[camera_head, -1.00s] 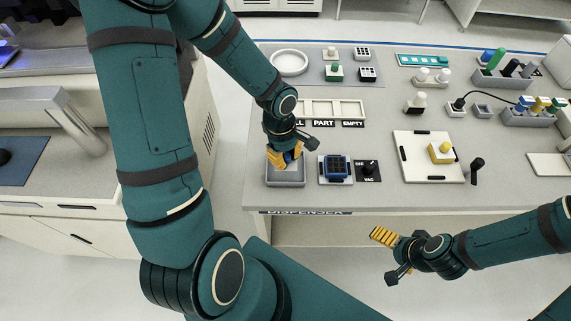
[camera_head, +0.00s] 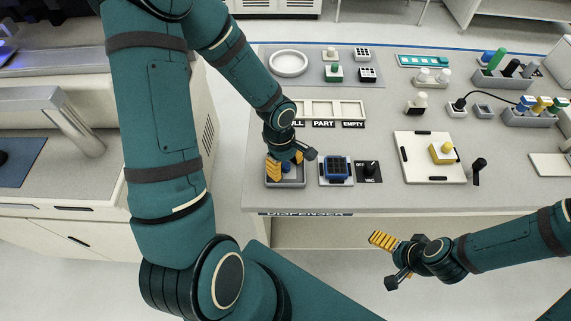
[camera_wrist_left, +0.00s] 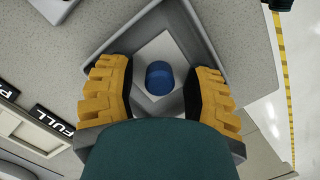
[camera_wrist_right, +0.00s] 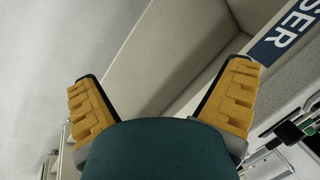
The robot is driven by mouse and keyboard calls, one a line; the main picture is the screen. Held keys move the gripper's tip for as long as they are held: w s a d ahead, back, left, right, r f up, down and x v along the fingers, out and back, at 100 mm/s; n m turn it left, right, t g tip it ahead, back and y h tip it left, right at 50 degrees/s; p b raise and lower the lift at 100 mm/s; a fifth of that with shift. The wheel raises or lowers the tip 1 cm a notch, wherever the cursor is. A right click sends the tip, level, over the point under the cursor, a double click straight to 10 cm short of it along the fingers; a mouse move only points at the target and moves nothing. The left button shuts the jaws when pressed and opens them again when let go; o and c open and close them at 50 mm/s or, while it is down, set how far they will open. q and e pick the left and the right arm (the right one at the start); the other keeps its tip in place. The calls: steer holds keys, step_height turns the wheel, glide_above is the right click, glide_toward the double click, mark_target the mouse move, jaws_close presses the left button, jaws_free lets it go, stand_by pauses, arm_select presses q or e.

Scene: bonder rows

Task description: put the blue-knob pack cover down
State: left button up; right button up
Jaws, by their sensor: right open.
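The blue-knob pack cover (camera_wrist_left: 158,77) has a pale square plate and a round blue knob. It lies inside a grey square tray (camera_head: 285,185) at the front left of the bench; its corners point toward the tray's sides in the left wrist view. My left gripper (camera_head: 286,165) is over the tray, its yellow fingers open on either side of the knob with gaps between. In the head view my fingers and wrist mostly hide the cover. My right gripper (camera_head: 383,241) is open and empty in front of the bench edge; it also shows in the right wrist view (camera_wrist_right: 163,76).
Right of the tray stand a blue pack on a fixture (camera_head: 337,168) and a black VAC switch (camera_head: 369,170). Behind is a rack labelled FULL, PART, EMPTY (camera_head: 336,108). A white board (camera_head: 410,165) holds a yellow block (camera_head: 441,154). The floor before the bench is clear.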

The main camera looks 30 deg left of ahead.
arm_select(q)
steer(key=shift+r, duration=0.1)
steer(key=shift+r+p, duration=0.3)
steer(key=shift+r, duration=0.05)
step_height(320, 180, up, 11)
steer(key=a+p, duration=0.1)
steer(key=p, duration=0.1)
steer(key=shift+w+a+r, duration=0.15)
steer(key=shift+w+a, duration=0.05)
steer(key=shift+a, duration=0.15)
